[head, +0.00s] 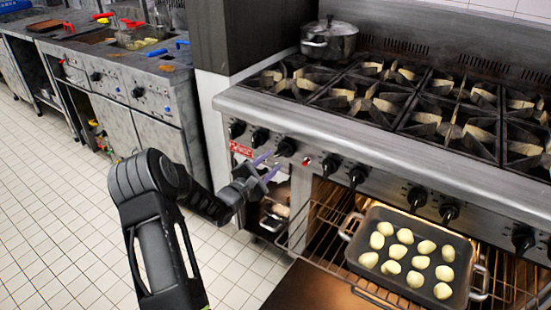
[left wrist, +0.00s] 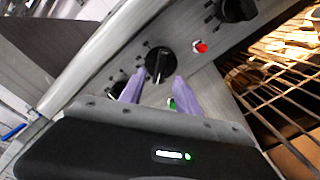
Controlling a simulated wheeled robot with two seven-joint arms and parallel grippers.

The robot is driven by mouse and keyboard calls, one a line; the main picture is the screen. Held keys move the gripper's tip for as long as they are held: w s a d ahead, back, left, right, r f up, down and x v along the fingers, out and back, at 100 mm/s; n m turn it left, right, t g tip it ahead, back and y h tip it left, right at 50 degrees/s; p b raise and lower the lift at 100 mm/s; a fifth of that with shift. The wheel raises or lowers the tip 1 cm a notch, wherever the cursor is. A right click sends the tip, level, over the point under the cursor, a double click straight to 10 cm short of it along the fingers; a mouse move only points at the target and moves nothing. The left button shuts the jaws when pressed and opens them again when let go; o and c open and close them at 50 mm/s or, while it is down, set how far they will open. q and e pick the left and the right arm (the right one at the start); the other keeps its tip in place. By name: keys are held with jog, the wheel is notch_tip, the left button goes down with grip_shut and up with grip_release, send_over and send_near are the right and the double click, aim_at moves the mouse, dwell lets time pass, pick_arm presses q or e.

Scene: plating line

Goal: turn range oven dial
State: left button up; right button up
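The range (head: 360,140) has a row of black dials along its steel front panel. One black dial (head: 286,147) is just beyond my left gripper (head: 266,168), which has purple fingers and is open. In the left wrist view, that dial (left wrist: 159,64) sits ahead of and between the two spread fingertips, and the left gripper (left wrist: 155,88) appears empty. Another dial (head: 261,137) is to its left. A red indicator (head: 306,161) is to its right and also shows in the left wrist view (left wrist: 201,47). I cannot tell whether the fingers touch the dial. My right gripper is not in view.
The oven door is open below the panel, with a pulled-out wire rack (head: 318,222) holding a tray (head: 358,259) of pale round pieces. A lidded pot (head: 329,42) stands on the back left of the range. Fryers (head: 130,85) line the left; the tiled floor (head: 60,215) is clear.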

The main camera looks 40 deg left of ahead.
pick_arm(q)
jog(key=shift+s+d, duration=0.2)
jog(key=shift+s, duration=1.6)
